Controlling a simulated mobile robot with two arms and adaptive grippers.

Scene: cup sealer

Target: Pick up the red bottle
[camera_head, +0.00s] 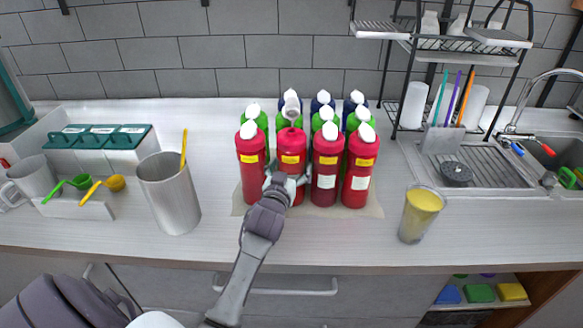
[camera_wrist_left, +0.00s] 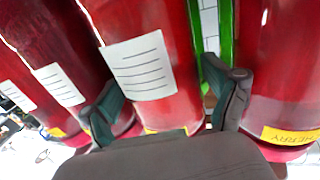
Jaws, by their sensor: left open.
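Several red bottles with white caps stand in the front row of a block of bottles on the counter. My left gripper (camera_head: 287,182) is at the second red bottle from the left (camera_head: 291,148), low on its front. In the left wrist view this red bottle (camera_wrist_left: 150,60) with a white label stands between the two open fingers (camera_wrist_left: 165,110). One finger is on each side of it; I cannot tell whether they touch it. Other red bottles (camera_head: 252,160) (camera_head: 326,165) (camera_head: 359,165) stand close on both sides. My right gripper is not in view.
Green bottles (camera_head: 351,124) and dark blue bottles stand behind the red row. A grey pitcher (camera_head: 168,195) stands at the left and a cup of yellow liquid (camera_head: 420,214) at the right. A dish rack (camera_head: 465,42) and sink are at the right.

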